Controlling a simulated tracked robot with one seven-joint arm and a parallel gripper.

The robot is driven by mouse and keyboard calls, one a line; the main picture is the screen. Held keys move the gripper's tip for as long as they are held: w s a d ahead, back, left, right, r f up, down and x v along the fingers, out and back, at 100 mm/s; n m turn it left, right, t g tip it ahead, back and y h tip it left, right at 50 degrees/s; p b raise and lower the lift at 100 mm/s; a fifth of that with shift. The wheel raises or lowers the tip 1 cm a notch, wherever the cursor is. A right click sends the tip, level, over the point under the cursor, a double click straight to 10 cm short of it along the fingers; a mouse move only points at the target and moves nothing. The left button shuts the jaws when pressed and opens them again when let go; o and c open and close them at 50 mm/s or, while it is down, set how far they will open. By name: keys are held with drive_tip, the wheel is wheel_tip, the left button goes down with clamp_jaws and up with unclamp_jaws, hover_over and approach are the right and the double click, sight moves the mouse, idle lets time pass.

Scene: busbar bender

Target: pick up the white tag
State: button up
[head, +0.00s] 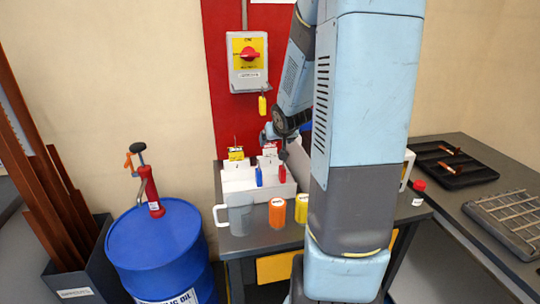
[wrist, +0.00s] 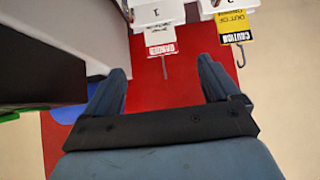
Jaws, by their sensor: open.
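The white tag (wrist: 159,40) has a red DANGER band and shows in the wrist view just beyond my fingertips, with a thin metal hook by it. In the head view the white tag (head: 270,148) stands at the back of a white divided holder (head: 240,187). A yellow caution tag (wrist: 236,24) is to its right in the wrist view; it also shows in the head view (head: 236,153). My gripper (wrist: 162,66) is open and empty, its fingers to either side below the white tag in the picture. In the head view my arm partly hides my gripper (head: 282,148).
Blue and red padlocks (head: 282,173) hang on the holder's front. A grey jug (head: 240,216), an orange can (head: 277,212) and a yellow can (head: 301,208) stand before it. A blue drum (head: 155,250) stands left.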

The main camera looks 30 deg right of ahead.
sight(267, 149)
drive_tip(key=shift+x, duration=6.15)
drive_tip(key=shift+s, duration=0.1)
drive_tip(key=shift+c, duration=0.3)
drive_tip(key=c, duration=1)
drive_tip(key=shift+r, duration=0.8)
drive_tip(key=shift+a+f, duration=0.15)
drive_tip(key=shift+a+n+h, duration=0.5)
drive_tip(key=shift+a+h, duration=0.05)
drive_tip(key=shift+h, duration=0.35)
